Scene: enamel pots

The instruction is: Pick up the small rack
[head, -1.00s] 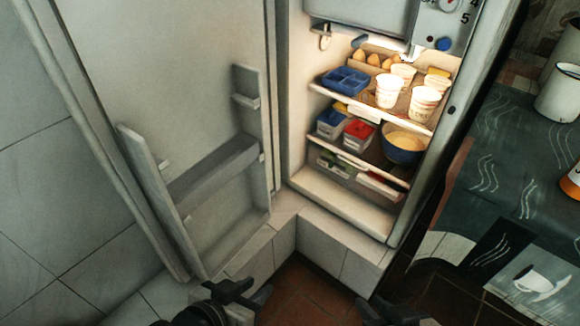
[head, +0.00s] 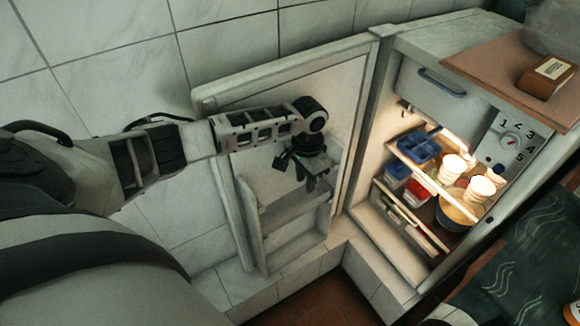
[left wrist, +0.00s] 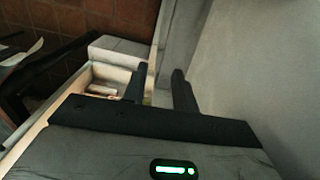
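My left gripper (head: 302,182) hangs in front of the inner side of the open fridge door (head: 345,85). In the left wrist view my left gripper (left wrist: 160,78) has its two dark fingers apart, with nothing clearly held between them. The small rack on the door, seen in the earlier head view, is not clearly visible now; my left arm and gripper cover that part of the door. A larger door shelf (head: 295,213) shows below the gripper. At the bottom edge of the head view, a dark shape may be part of my right gripper; its fingers cannot be made out.
The open fridge at right holds a blue tray (head: 419,147), white cups (head: 452,168) and a blue bowl (head: 455,212). A brown board (head: 490,70) with a box (head: 547,78) lies on top. The tiled wall is close behind the door.

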